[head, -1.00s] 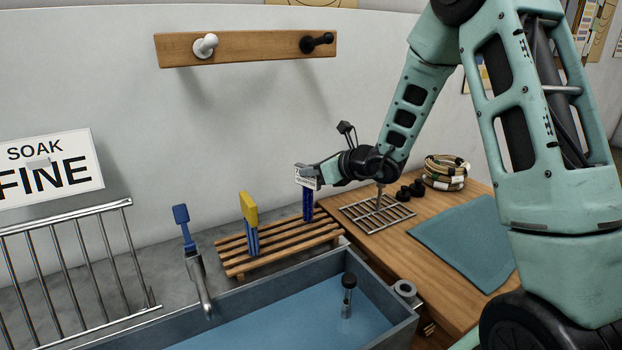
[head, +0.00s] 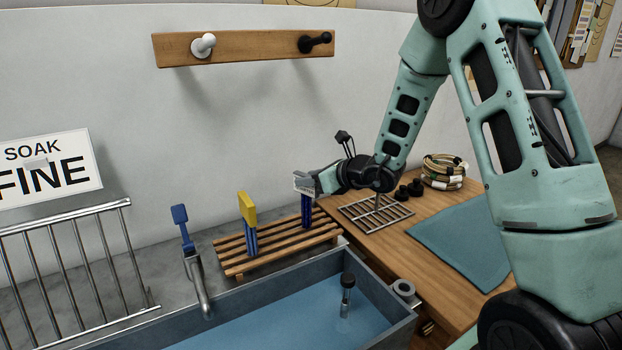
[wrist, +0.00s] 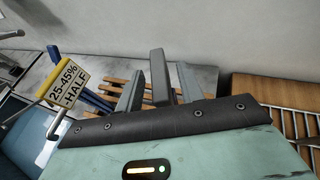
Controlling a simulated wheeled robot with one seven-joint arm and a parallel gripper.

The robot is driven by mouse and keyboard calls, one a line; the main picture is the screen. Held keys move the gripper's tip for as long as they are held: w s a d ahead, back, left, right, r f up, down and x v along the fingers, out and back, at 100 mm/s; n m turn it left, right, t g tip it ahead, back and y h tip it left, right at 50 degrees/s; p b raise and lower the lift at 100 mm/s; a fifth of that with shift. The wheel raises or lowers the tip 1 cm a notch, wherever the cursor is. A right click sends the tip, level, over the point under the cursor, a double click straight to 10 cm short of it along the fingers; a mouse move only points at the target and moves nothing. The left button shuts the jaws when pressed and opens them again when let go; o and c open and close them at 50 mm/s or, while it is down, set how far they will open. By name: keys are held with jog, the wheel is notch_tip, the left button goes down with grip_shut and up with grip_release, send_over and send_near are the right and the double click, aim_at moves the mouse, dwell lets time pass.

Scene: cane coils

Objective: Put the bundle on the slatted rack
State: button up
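The slatted rack (head: 280,250) is a low wooden bench behind the basin. A bundle of tan cane coils with dark and pale bands (head: 445,172) lies at the back of the wooden table, away from my gripper. My gripper (head: 304,183) is above the rack's right end, at a pale-labelled marker on a blue post (head: 307,211). In the wrist view, its grey fingers (wrist: 159,90) stand apart over the slats (wrist: 115,80), with a grey block between them. Whether they touch the block is unclear. No coil shows between the fingers.
A yellow marker (head: 247,209) stands on the rack; its label reads 25-45% HALF. The water basin (head: 230,312) is in front. A metal grid (head: 362,215), black knobs (head: 408,190) and a teal mat (head: 465,240) are on the table. A pegboard (head: 250,47) hangs above.

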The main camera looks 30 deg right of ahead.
jog(key=shift+r, duration=0.2)
jog(key=b+v, duration=0.2)
jog(key=v, duration=1)
jog(key=s+a+f+n+g+y, duration=0.1)
jog(key=s+a+n+g, duration=0.35)
jog(key=a, duration=0.35)
jog(key=s+a+n+g+y, duration=0.2)
jog(key=s+a+n+g, duration=0.15)
jog(key=a+n, duration=0.3)
jog(key=s+a+f+n+g+y, duration=0.1)
jog(key=s+a+n+g, duration=0.2)
jog(key=s+a+n, duration=0.35)
jog(key=s+a+f+n+h, duration=0.1)
jog(key=s+n+h, duration=0.3)
jog(key=n, duration=0.7)
jog(key=s+a+f+n+g+h, duration=0.1)
jog(key=s+a+n+h, duration=0.3)
jog(key=s+n, duration=0.5)
jog(key=shift+a+n+g, duration=0.25)
jog(key=shift+n+g, duration=0.05)
jog(key=shift+n, duration=0.65)
jog(key=shift+s+f, duration=0.1)
